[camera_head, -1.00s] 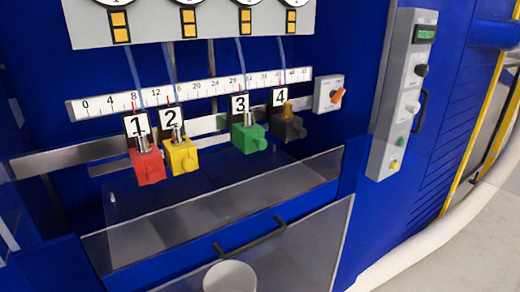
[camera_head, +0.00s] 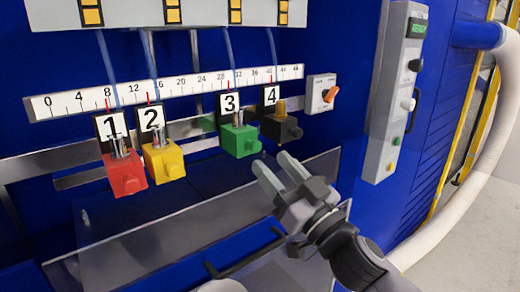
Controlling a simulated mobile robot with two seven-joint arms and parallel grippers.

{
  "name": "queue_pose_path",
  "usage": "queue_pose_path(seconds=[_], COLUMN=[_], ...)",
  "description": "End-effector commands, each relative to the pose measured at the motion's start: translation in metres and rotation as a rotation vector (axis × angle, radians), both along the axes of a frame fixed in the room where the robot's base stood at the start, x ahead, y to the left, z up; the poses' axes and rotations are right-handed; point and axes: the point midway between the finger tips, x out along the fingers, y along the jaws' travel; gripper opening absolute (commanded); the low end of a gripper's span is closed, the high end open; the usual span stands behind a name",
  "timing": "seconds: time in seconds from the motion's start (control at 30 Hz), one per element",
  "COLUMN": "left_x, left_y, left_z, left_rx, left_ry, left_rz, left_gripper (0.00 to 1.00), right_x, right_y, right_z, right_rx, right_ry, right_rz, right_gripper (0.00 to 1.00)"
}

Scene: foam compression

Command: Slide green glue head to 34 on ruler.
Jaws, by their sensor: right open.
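The green glue head (camera_head: 240,140), labelled 3, hangs on the rail under the white ruler (camera_head: 170,88). The red line above it stands a little past 28, between 28 and 32. My right gripper (camera_head: 281,170) comes in from the lower right, its two light grey fingers apart and empty. Its fingertips are below and right of the green head, with a gap and not touching it. My left gripper is not in view.
The black glue head (camera_head: 280,127), labelled 4, is close on the green head's right. The yellow head (camera_head: 163,160) and red head (camera_head: 125,173) are to the left. An orange-knob switch box (camera_head: 321,94) is at the ruler's right end. A clear panel (camera_head: 180,235) lies below.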

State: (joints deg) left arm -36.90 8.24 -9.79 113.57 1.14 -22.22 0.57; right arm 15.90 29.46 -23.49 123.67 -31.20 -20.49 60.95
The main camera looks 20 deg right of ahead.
Motion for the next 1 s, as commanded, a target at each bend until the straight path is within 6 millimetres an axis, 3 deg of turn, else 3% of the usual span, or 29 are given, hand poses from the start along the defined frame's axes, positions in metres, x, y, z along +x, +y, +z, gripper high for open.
queue_pose_path(seconds=[0.4, 0.77, 0.9, 0.93, 1.0], left_x=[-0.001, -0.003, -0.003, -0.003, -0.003], left_y=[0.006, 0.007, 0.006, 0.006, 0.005], left_z=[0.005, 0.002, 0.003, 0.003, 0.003], left_rx=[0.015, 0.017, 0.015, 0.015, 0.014], left_ry=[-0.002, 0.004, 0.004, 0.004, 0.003], left_rz=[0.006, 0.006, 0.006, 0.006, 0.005], left_gripper=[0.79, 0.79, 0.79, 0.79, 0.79], right_x=[0.040, 0.044, 0.043, 0.043, 0.043], right_y=[0.014, 0.016, 0.016, 0.016, 0.016], right_z=[0.018, 0.019, 0.019, 0.019, 0.019], right_rx=[0.000, 0.000, 0.000, 0.000, 0.000], right_ry=[0.001, 0.001, 0.001, 0.001, 0.001], right_rz=[-0.001, -0.001, -0.001, -0.001, -0.001], right_gripper=[0.49, 0.49, 0.07, 0.00, 0.00])
